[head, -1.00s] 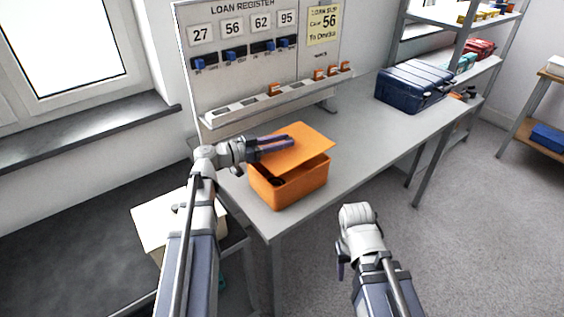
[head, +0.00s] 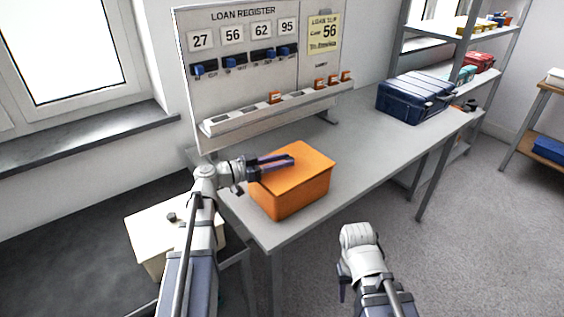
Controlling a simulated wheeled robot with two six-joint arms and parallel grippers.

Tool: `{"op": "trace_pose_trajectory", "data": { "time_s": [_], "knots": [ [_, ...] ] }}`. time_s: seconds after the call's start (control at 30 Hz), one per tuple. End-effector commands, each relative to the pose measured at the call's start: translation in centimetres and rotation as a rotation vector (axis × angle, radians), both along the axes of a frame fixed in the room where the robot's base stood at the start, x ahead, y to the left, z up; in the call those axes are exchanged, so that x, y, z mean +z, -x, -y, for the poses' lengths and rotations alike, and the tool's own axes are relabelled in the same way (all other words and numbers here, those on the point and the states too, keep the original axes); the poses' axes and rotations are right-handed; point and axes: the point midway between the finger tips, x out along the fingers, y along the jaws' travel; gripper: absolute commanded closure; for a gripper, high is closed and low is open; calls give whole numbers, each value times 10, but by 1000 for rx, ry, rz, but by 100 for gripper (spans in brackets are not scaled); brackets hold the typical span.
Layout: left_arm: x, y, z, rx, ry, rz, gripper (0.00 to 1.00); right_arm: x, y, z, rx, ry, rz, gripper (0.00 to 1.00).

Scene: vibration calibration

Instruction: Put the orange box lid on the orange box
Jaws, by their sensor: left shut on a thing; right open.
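The orange box (head: 292,199) stands on the near left part of the grey table. The orange lid (head: 308,158) lies over the top of the box and covers its opening; no gap shows between them on the sides I see. My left gripper (head: 284,160) is at the left part of the lid and shut on it, with its dark fingers lying along the top. My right gripper (head: 342,285) is low in front of the table, apart from the box; its fingers are mostly hidden behind its own wrist.
The loan register board (head: 246,60) stands behind the box, with a ledge of small orange-tagged parts. A dark blue case (head: 416,97) sits at the table's far right. A cream box (head: 150,232) is at lower left. The table's middle (head: 365,150) is clear.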

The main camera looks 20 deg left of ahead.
Motion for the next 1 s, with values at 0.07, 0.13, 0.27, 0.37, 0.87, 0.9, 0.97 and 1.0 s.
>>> {"op": "trace_pose_trajectory", "data": {
  "time_s": [0.07, 0.13, 0.27, 0.37, 0.87, 0.9, 0.97, 1.0],
  "knots": [
    [-4, 0, 0, 0, 0, 0, 100, -4, 0, 0, 0, 0, 0, 50],
    [-6, 0, 0, 0, 0, 0, 100, -6, 0, 0, 0, 0, 0, 50],
    [-7, 0, 0, 0, 0, 0, 63, -7, 0, 0, 0, 0, 0, 50],
    [-7, 0, 0, 0, 0, 0, 52, -6, 0, 0, 0, 0, 0, 50],
    [6, 0, 0, 0, 0, 0, 38, 6, 0, 0, 0, 0, 0, 50],
    [7, 2, -2, 1, 0, 0, 38, 7, 0, 0, 0, 0, 0, 50],
    [4, 10, -12, 3, 0, 0, 38, 4, 0, 0, 0, 0, 0, 50],
    [4, 15, -18, 4, 0, 0, 38, 4, 0, 0, 0, 0, 0, 50]
  ]
}}
